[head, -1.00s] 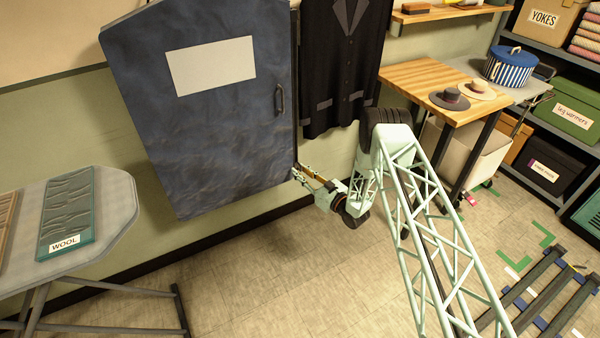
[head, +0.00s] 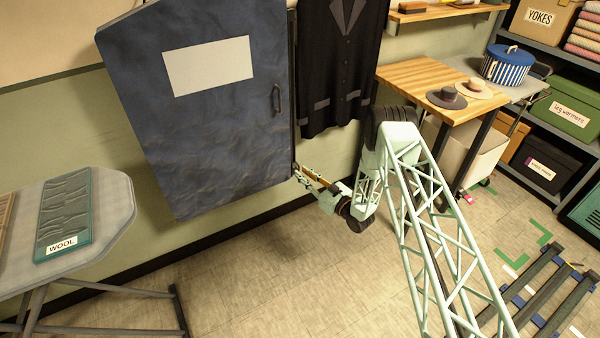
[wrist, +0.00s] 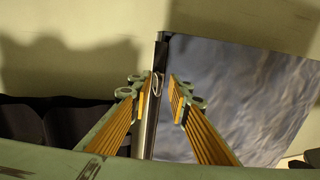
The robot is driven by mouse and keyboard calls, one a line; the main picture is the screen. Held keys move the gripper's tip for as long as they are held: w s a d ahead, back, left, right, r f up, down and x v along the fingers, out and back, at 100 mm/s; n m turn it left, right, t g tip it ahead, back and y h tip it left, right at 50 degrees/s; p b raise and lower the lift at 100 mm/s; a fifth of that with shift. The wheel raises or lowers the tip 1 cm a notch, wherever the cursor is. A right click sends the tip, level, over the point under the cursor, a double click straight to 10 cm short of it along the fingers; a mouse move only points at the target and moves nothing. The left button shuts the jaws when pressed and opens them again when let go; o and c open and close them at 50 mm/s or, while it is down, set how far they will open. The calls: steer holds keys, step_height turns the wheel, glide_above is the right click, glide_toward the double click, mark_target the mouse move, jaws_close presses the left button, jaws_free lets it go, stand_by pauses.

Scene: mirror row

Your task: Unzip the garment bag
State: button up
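The dark blue garment bag (head: 205,130) hangs by the wall in the head view, with a blank white panel and a handle on its front. A dark strip runs down its right edge. In the wrist view this strip (wrist: 149,125) stands upright beside the blue-grey bag face (wrist: 225,90), with a small metal loop pull (wrist: 156,85) on it. My gripper (head: 298,173) is at the lower right edge of the bag. In the wrist view my gripper (wrist: 160,88) is open, its orange-padded fingers on either side of the strip and pull, with a gap visible at the right finger. Contact cannot be told.
A dark jacket (head: 340,70) hangs just right of the bag. A wooden table (head: 420,80) with hats stands farther right, beside shelves of boxes. An ironing board (head: 105,215) stands at left. The floor (head: 260,265) below the bag is clear.

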steer(key=v, duration=0.9)
steer(key=shift+a, duration=0.1)
stand_by(0.4)
